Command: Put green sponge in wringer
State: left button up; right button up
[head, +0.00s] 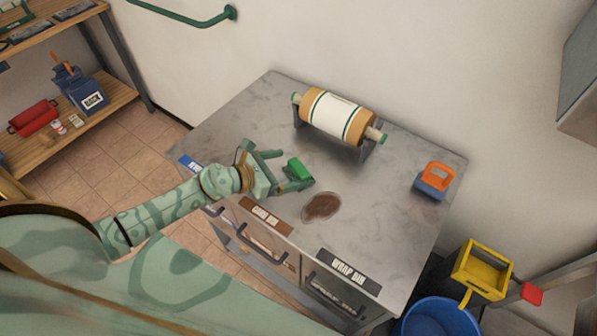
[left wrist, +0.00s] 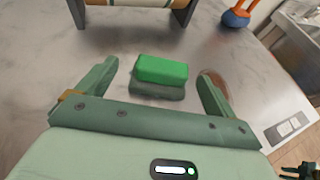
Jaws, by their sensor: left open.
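The green sponge (head: 298,169) lies on the grey metal table, beside a brown stain. In the left wrist view the sponge (left wrist: 160,70) has a bright green top and a darker layer below. My left gripper (head: 280,168) is open around or just short of the sponge, with a finger to each side of it in the wrist view (left wrist: 158,85). I cannot tell if the fingers touch it. The yellow wringer (head: 482,268) with a red handle end stands at the lower right, above a blue bucket (head: 438,318).
A paper roll (head: 337,118) on a stand is at the table's back. An orange and blue tool (head: 435,180) stands at the table's right. The brown stain (head: 321,207) lies near the front edge. Shelves (head: 75,110) stand at the left. The table's right-hand middle is clear.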

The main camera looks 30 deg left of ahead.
aim_at(296, 168)
pick_arm(q)
jog(key=b+x, duration=0.1)
jog(key=x, duration=0.5)
jog(key=shift+d+f, duration=0.25)
jog(key=shift+s, duration=0.1)
jog(key=shift+c, duration=0.3)
jog(key=c, duration=1.1)
jog(key=shift+r, duration=0.2)
